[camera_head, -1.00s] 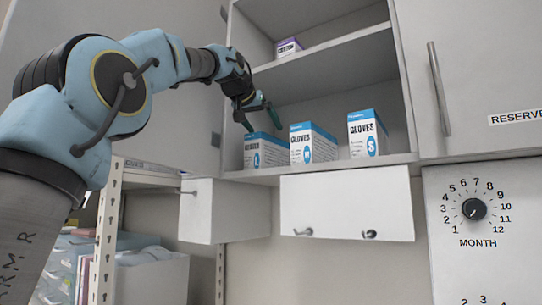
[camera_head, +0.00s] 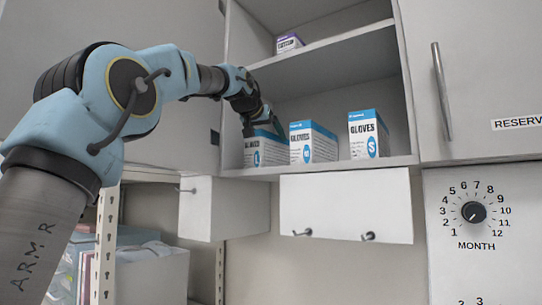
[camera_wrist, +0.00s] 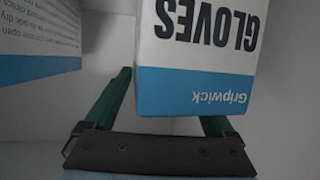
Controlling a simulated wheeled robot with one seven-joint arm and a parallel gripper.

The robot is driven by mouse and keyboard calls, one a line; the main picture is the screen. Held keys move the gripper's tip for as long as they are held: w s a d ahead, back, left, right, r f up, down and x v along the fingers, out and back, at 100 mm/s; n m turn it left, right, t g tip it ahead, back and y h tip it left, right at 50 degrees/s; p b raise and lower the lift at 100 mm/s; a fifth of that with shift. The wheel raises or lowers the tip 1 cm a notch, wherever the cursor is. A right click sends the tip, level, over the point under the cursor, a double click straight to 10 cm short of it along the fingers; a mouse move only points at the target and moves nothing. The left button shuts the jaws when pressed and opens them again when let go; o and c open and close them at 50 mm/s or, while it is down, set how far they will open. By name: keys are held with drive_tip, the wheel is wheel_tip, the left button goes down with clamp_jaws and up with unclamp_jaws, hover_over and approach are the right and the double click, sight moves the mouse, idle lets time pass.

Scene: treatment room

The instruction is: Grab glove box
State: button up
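Three white and blue glove boxes stand upright in a row on the cabinet's lower shelf in the head view: the L box (camera_head: 262,153) at left, the M box (camera_head: 314,143) in the middle and the S box (camera_head: 368,135) at right. My gripper (camera_head: 262,127) is at the top of the L box, partly covering its upper edge. In the wrist view my gripper (camera_wrist: 165,112) has its green fingers spread apart. A glove box (camera_wrist: 195,60) appears upside down there, hiding part of the right finger; a gap shows beside the left finger. Contact cannot be told.
Another box (camera_wrist: 38,35) is close at the wrist view's upper left. The cabinet's lower shelf (camera_head: 345,165) has a side wall just left of the L box and an upper shelf (camera_head: 330,47) above, bearing a small purple box (camera_head: 289,43). A cabinet door handle (camera_head: 441,92) is at right.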

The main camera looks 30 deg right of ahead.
drive_tip(key=shift+f, duration=0.1)
clamp_jaws()
idle(0.3)
